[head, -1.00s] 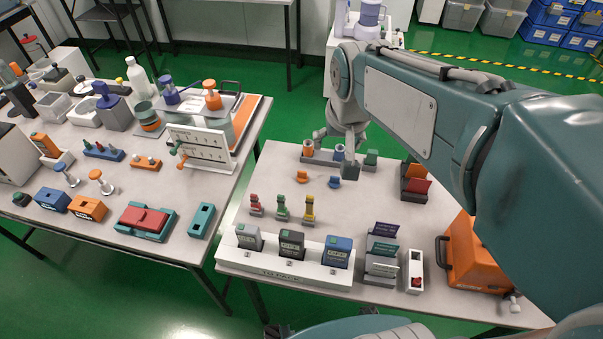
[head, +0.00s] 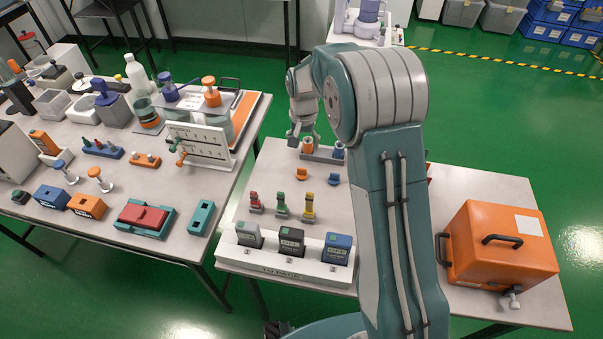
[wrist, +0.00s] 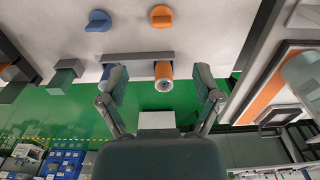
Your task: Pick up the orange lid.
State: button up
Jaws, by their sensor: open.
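The orange lid (head: 302,174) is a small round cap with a raised grip, lying on the right-hand table. It also shows at the top of the wrist view (wrist: 161,16). A matching blue lid (head: 333,180) lies to its right. My gripper (head: 298,132) is open and empty at the far side of the table, beyond the orange lid and apart from it. In the wrist view, its two fingers (wrist: 160,82) appear either side of an orange container (wrist: 163,75), whose exact distance I cannot tell.
The orange container stands in a grey rack (wrist: 138,58) beyond the lids. Coloured testers (head: 282,206) and a white holder (head: 300,270) stand nearer. An orange case (head: 500,245) is at right. My arm hides part of the table.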

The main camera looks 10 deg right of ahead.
aim_at(302, 170)
jog(key=shift+w+f, duration=0.25)
jog(key=shift+f, duration=0.6)
notch_tip(302, 170, down, 10)
jog(key=shift+a+f, duration=0.15)
jog(key=c, duration=0.8)
